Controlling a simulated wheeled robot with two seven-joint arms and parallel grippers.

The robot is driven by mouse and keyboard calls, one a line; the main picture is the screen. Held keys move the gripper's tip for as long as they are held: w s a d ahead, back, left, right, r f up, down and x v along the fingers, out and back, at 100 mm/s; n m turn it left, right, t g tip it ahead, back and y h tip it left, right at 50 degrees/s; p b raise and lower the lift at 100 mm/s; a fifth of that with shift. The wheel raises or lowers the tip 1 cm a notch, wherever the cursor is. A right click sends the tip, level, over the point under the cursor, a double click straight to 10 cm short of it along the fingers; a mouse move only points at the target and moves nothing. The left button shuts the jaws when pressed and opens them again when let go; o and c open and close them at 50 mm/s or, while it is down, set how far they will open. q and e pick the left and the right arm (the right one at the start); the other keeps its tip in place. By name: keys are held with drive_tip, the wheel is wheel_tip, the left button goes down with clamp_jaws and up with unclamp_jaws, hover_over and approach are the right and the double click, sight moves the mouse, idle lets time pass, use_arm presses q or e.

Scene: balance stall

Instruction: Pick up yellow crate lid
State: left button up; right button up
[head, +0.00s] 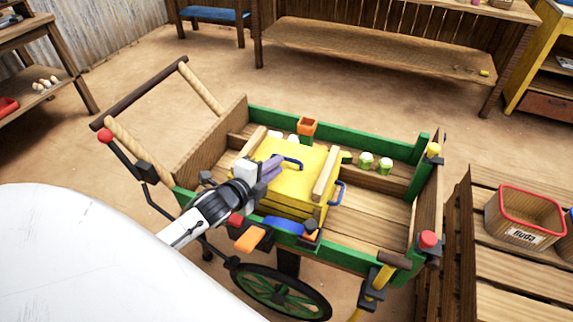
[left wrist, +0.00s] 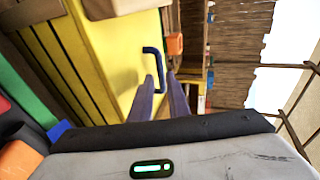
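The yellow crate lid (head: 300,178) lies on the yellow crate (head: 290,207) in the green and wooden cart. It has wooden battens near its ends and a blue handle (head: 293,163) on top. My left gripper (head: 274,166) is over the lid, its fingertips close to the handle. In the left wrist view, the lid (left wrist: 115,50) fills the left part, and the blue handle (left wrist: 161,68) rises by the tips of the two spread fingers (left wrist: 160,88). I cannot tell whether the fingers touch the handle. My right gripper is not in view.
The cart's green side rail (head: 345,133) runs along the far edge. Green-topped jars (head: 367,160) and an orange box (head: 307,126) stand behind the crate. The cart floor (head: 370,218) right of the crate is bare. A red-rimmed basket (head: 515,228) sits on slats at right.

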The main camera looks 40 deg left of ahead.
sight(287, 164)
use_arm(q)
drive_tip(key=x, duration=0.3)
drive_tip(key=shift+w+f, duration=0.1)
drive_tip(key=shift+w, duration=0.3)
clamp_jaws()
